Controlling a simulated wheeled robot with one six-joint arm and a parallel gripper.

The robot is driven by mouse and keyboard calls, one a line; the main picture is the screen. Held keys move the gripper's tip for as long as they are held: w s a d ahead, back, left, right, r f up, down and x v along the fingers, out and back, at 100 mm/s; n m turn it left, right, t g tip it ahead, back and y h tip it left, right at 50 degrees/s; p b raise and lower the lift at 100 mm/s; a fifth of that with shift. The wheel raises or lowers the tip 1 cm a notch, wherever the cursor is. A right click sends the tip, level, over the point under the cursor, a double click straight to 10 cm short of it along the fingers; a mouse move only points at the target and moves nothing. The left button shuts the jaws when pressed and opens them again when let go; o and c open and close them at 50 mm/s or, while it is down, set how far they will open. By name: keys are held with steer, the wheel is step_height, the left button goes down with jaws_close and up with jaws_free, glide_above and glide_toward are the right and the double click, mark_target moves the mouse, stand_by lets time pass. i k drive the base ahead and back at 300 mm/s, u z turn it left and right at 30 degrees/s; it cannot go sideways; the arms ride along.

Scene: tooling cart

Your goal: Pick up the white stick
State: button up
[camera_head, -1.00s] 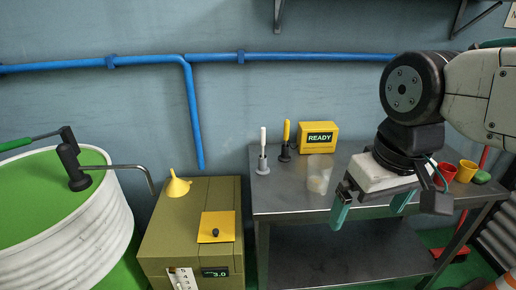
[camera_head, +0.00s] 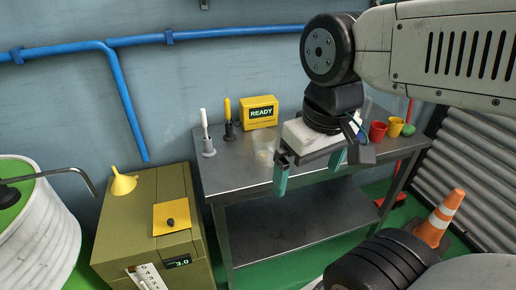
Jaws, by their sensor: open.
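The white stick (camera_head: 204,122) stands upright in a small grey holder (camera_head: 209,149) at the left back of the metal cart's top (camera_head: 225,178). My gripper (camera_head: 309,172) hangs over the front of the cart, to the right of the stick and apart from it. Its two teal fingers are spread and nothing shows between them.
A yellow stick (camera_head: 227,109) in a dark holder stands just right of the white one. A yellow READY box (camera_head: 260,112), a clear cup (camera_head: 264,155), a red cup (camera_head: 378,131) and a yellow cup (camera_head: 396,127) are also on the cart. An olive cabinet (camera_head: 120,213) stands left.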

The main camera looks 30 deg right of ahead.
mark_target(204, 121)
steer(key=i, duration=0.95)
steer(key=z, duration=0.4)
